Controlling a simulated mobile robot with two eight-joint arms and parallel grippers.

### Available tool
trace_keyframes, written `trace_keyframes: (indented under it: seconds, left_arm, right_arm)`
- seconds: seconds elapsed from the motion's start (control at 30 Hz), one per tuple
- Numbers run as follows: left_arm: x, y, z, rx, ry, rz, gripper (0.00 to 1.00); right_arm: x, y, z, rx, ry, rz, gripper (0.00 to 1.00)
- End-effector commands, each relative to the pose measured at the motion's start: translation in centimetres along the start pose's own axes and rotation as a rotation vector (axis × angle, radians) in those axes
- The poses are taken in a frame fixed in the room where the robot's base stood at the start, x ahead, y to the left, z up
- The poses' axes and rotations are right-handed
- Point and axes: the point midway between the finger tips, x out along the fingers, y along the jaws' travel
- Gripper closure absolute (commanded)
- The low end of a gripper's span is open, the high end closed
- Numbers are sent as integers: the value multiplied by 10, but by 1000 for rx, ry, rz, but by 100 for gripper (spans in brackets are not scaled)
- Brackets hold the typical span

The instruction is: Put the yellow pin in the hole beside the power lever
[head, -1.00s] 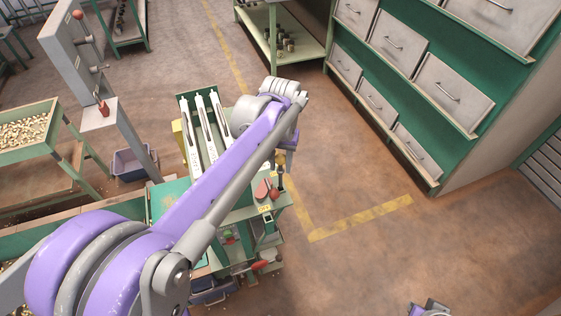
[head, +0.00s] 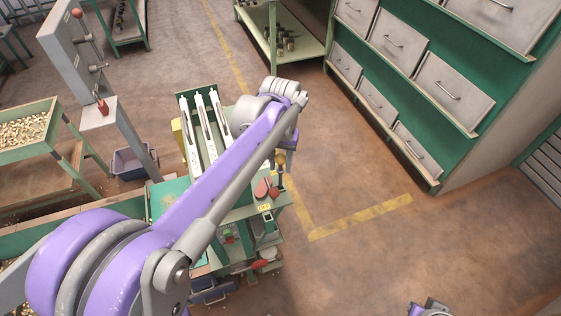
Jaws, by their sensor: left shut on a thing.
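My left arm reaches across the green machine from the lower left. My left gripper (head: 281,169) is small under the wrist, at the machine's right end, close beside the red power lever (head: 263,188). It is shut on a small yellow piece, the yellow pin (head: 281,158), which is mostly hidden by the fingers and wrist. A yellow label (head: 264,207) is on the panel just below the lever. The hole beside the lever cannot be made out. My right gripper is not in view; only a small part of my right arm shows at the bottom edge.
White slotted chutes (head: 204,128) stand on the machine behind my arm. A grey post with a red knob (head: 77,14) and a bin of nuts (head: 24,130) are at left. A drawer cabinet (head: 436,88) stands at right. The floor between is clear.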

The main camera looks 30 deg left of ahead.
Motion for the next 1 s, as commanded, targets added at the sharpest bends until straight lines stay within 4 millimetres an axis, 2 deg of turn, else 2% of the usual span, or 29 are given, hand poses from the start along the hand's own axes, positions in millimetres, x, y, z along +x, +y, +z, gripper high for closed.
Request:
trace_keyframes:
  seconds: [1.0]
  left_arm:
    - [43, 0, 0, 0, -1, 0, 100]
  right_arm:
    - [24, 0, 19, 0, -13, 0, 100]
